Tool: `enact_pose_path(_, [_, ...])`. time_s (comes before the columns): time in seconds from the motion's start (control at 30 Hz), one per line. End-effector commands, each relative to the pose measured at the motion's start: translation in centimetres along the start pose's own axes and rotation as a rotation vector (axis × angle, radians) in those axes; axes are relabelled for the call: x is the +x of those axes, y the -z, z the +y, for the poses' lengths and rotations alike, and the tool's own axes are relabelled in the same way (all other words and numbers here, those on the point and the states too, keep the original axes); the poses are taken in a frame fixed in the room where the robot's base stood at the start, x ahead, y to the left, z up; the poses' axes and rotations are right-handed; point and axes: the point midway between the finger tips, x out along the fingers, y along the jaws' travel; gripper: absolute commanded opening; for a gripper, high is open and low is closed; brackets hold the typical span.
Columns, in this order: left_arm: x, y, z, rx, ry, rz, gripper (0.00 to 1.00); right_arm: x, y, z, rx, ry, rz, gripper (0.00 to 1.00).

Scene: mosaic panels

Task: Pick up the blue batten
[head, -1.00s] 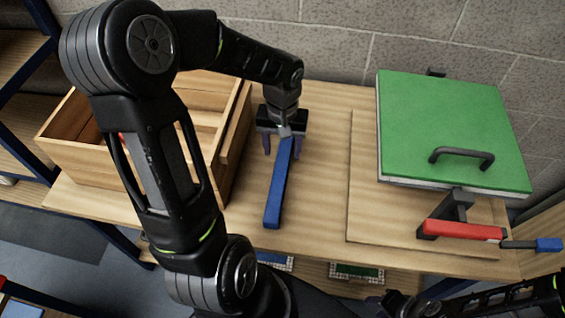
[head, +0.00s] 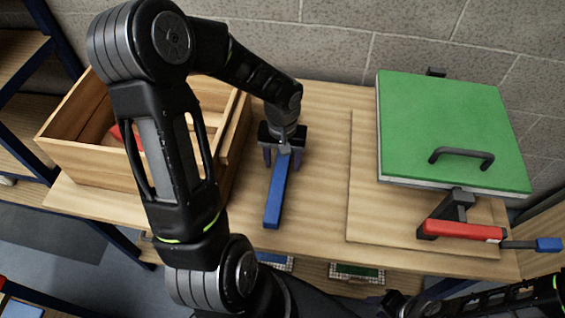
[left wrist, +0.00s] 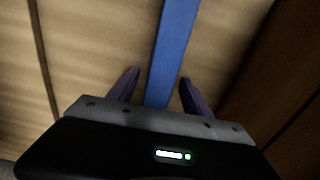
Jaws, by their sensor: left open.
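The blue batten (head: 275,200) is a long bar lying on the wooden table, pointing from the front toward the back. My left gripper (head: 283,160) is over its far end, fingers pointing down, one on each side of the batten. In the left wrist view the batten (left wrist: 172,50) runs between the two purple fingers of my left gripper (left wrist: 158,88), with a gap on each side. The left gripper is open. The batten's far end is hidden under the gripper. Of my right arm only a part shows at the lower right; its gripper is out of view.
An open wooden box (head: 140,168) with something red (head: 118,135) inside stands on the left, close to my left gripper. A green-topped panel press (head: 445,125) with a black handle and a red lever (head: 455,230) stands on the right. The table between is clear.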

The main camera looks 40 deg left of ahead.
Motion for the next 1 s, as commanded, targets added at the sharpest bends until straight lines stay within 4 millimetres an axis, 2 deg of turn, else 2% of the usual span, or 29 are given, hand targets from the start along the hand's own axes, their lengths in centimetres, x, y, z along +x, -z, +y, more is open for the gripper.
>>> enact_pose_path(0.2, [-0.02,0.0,0.0,0.0,0.0,0.0,0.57,0.0,0.0,0.0,0.0,0.0,0.0,0.36])
enact_pose_path(0.9, [-0.02,0.0,0.0,0.0,0.0,0.0,0.0,0.0,0.0,0.0,0.0,0.0,0.0,0.36])
enact_pose_path(1.0, [-0.02,0.0,0.0,0.0,0.0,0.0,0.0,0.0,0.0,0.0,0.0,0.0,0.0,0.36])
